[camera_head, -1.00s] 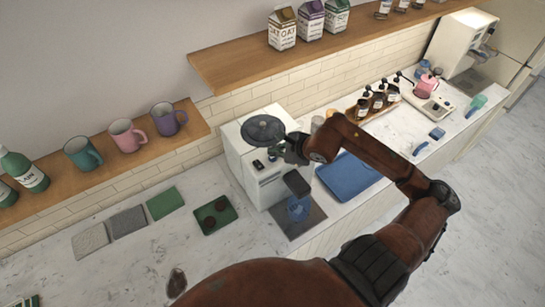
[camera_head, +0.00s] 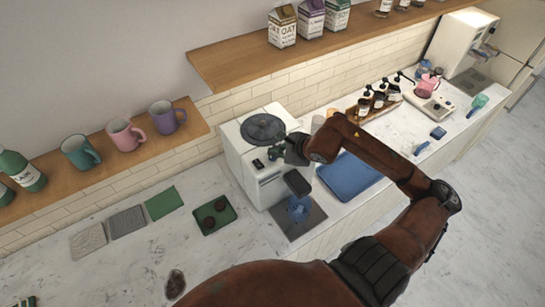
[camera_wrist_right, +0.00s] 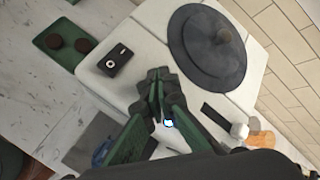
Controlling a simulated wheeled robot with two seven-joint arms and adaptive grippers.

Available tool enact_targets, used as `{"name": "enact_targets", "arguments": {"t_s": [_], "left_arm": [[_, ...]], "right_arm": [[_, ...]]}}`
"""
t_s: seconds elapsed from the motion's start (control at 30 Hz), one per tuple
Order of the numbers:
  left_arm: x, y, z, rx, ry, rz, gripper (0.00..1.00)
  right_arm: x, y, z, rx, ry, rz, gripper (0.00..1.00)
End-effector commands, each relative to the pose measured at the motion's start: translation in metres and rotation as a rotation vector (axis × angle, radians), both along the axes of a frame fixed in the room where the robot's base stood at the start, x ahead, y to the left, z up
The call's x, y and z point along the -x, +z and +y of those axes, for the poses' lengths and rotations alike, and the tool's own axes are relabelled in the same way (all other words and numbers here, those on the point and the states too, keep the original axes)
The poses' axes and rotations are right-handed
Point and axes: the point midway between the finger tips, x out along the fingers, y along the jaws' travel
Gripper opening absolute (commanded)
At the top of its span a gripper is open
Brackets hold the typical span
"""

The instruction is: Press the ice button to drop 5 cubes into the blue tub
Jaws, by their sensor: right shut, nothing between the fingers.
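The ice machine (camera_head: 236,158) is a white box with a dark round lid, and it also shows in the wrist view (camera_wrist_right: 150,24). My right gripper (camera_head: 278,153) is shut and empty at the machine's top front edge. In the wrist view its closed fingertips (camera_wrist_right: 158,74) are over the white top, beside a small black panel with a round white button (camera_wrist_right: 112,62). I cannot tell whether they touch the machine. A small blue light shows between the fingers. The blue tub (camera_head: 299,209) stands below the dark spout; its contents are too small to count. My left gripper is not in view.
A green tray (camera_head: 228,218) with two dark round pieces lies left of the machine. A blue tray (camera_head: 350,178) lies to its right, partly behind my arm. Mugs stand on the wooden shelf (camera_head: 190,142). The counter at front left is mostly clear.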

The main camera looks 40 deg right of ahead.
Motion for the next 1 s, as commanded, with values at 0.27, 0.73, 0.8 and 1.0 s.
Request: {"name": "enact_targets", "arguments": {"t_s": [0.27, 0.73, 0.8, 1.0], "left_arm": [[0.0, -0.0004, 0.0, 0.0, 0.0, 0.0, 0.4], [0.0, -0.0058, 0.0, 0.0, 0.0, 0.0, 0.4], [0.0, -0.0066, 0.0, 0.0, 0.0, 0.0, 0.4], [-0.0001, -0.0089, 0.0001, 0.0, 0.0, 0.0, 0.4]], "right_arm": [[0.0, -0.0001, 0.0001, 0.0, 0.0, 0.0, 0.0], [-0.0001, -0.0044, 0.0, 0.0, 0.0, 0.0, 0.0], [0.0, -0.005, 0.0, 0.0, 0.0, 0.0, 0.0], [0.0, -0.0068, 0.0001, 0.0, 0.0, 0.0, 0.0]]}}
